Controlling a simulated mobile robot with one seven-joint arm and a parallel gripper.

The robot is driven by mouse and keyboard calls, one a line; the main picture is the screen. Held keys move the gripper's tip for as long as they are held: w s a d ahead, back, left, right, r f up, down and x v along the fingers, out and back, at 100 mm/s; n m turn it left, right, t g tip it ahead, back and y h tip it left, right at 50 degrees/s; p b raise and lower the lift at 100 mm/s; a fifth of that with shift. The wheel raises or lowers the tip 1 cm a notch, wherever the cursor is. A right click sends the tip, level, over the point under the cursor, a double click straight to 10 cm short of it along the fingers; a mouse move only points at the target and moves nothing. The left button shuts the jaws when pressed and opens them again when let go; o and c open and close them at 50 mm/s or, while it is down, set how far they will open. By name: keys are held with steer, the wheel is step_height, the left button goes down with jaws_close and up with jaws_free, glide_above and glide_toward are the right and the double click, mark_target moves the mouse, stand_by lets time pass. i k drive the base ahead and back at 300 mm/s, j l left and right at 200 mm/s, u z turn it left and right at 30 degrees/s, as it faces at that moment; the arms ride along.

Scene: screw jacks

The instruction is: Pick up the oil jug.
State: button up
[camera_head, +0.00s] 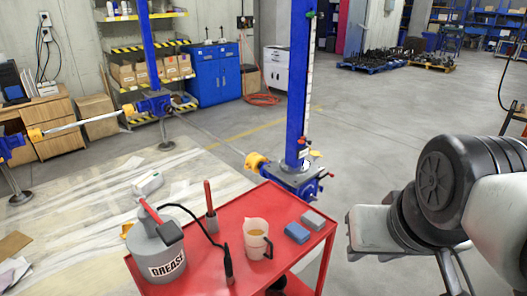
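My gripper (375,234) is at the right, beyond the cart's right edge and apart from the jug. Its pale body shows, but its fingertips are not visible, so I cannot tell whether it is open or shut.
A grey grease can (158,262) with a black hose stands left of the jug. A red-handled tool (209,207) is behind it. A blue block (297,233) and a grey block (313,219) lie to the right. A blue screw jack (297,175) stands behind the cart.

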mark_target(256, 242)
steer(key=i+l+u, duration=0.15)
steer(key=u, duration=0.3)
steer(key=i+l+u, duration=0.15)
steer(key=u, duration=0.35)
steer(key=l+u, duration=0.45)
steer(key=i+l+u, duration=0.1)
steer(key=l+u, duration=0.6)
steer(key=i+j, duration=0.05)
